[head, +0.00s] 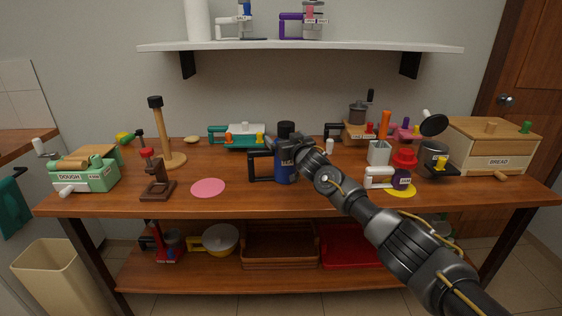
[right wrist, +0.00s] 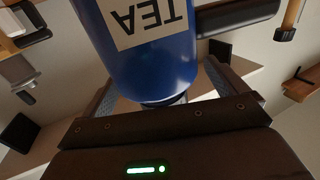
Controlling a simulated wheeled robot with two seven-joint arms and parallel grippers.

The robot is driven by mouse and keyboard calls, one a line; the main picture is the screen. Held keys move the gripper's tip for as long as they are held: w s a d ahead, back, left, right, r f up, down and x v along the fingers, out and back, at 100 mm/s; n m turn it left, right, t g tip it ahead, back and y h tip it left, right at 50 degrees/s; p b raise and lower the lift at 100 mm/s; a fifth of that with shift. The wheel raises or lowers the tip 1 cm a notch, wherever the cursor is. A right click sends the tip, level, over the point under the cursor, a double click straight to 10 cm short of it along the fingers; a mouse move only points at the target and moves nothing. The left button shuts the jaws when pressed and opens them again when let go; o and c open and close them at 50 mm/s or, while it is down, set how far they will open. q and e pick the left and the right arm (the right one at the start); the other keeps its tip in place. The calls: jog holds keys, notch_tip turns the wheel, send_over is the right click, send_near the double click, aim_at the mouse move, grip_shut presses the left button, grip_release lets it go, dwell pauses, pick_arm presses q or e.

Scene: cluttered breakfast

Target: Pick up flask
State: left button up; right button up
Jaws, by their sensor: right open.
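The flask is a blue cylinder (head: 286,172) with a white label, a black lid and a black handle on its left side. It stands upright on the wooden table, a little right of the middle in the head view. In the right wrist view the flask (right wrist: 165,68) fills the upper middle, its TEA label upside down. My right gripper (head: 301,143) is at the flask's upper right side. In the right wrist view its open fingers (right wrist: 163,88) lie to either side of the flask. I cannot tell whether they touch it. My left gripper is not in view.
A pink disc (head: 208,188) lies left of the flask. A green-and-white device (head: 240,137) stands behind left. A red-lidded purple flask (head: 402,172) on a yellow disc, a white cup (head: 379,153) and the bread box (head: 490,151) are right. A shelf (head: 300,46) hangs above.

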jog(key=shift+w, duration=0.1)
jog(key=c, duration=1.8)
